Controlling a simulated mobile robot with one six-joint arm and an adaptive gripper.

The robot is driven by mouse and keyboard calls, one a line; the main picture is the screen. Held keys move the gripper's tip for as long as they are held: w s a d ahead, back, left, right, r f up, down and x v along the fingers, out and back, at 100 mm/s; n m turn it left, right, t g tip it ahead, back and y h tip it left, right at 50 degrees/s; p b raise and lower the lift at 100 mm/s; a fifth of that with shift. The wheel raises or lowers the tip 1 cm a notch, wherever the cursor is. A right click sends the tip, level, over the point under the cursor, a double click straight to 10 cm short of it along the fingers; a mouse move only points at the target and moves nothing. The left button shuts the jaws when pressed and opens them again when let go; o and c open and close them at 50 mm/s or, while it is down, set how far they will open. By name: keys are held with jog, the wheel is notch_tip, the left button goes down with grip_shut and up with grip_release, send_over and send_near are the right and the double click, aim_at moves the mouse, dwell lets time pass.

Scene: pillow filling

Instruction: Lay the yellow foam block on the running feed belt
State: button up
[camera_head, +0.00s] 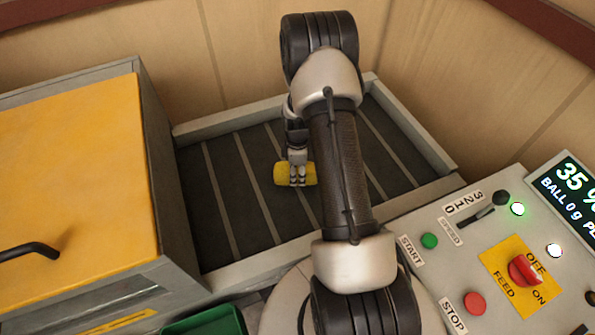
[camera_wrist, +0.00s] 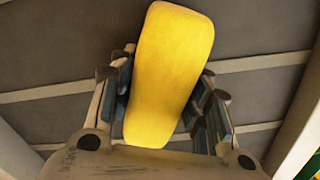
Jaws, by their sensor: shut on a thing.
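The yellow foam block (camera_head: 281,174) is between the fingers of my gripper (camera_head: 297,182), over the middle of the dark feed belt (camera_head: 225,205) with its pale cross strips. In the wrist view the block (camera_wrist: 168,70) stands out long and slightly tilted between the two fingers of my gripper (camera_wrist: 165,100), which are shut on it. The belt (camera_wrist: 60,65) lies behind the block there. I cannot tell whether the block touches the belt. Whether the belt is running cannot be told from a single moment.
A yellow-lidded box (camera_head: 70,170) with a black handle stands left of the belt. A control panel (camera_head: 450,265) with a green START button, red STOP button and FEED knob is at right. A low grey rim edges the belt. A green bin (camera_head: 205,322) shows at the bottom.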

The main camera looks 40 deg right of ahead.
jog(key=o, duration=1.1)
notch_tip(320, 180, up, 13)
jog(key=p, duration=0.4)
jog(key=s+a+r+m+t, duration=0.1)
jog(key=a+r, duration=0.3)
jog(key=r, duration=0.3)
jog(key=s+a+r+m, duration=0.2)
jog(key=a+r, duration=0.2)
jog(key=r, duration=0.3)
jog(key=s+a+r+m+t, duration=0.1)
jog(key=a+r, duration=0.3)
jog(key=r, duration=0.2)
jog(key=s+a+r+m+t, duration=0.1)
jog(key=s+a+r+m, duration=0.1)
jog(key=s, duration=0.3)
jog(key=s+a+r+m, duration=0.2)
jog(key=s+a+r, duration=0.1)
jog(key=s, duration=0.3)
jog(key=s+a+r+m+t, duration=0.1)
jog(key=s+a+r+m, duration=0.1)
jog(key=s+a, duration=0.3)
jog(key=shift+s+r+m+t, duration=0.3)
jog(key=shift+s+r, duration=0.3)
jog(key=shift+r, duration=0.25)
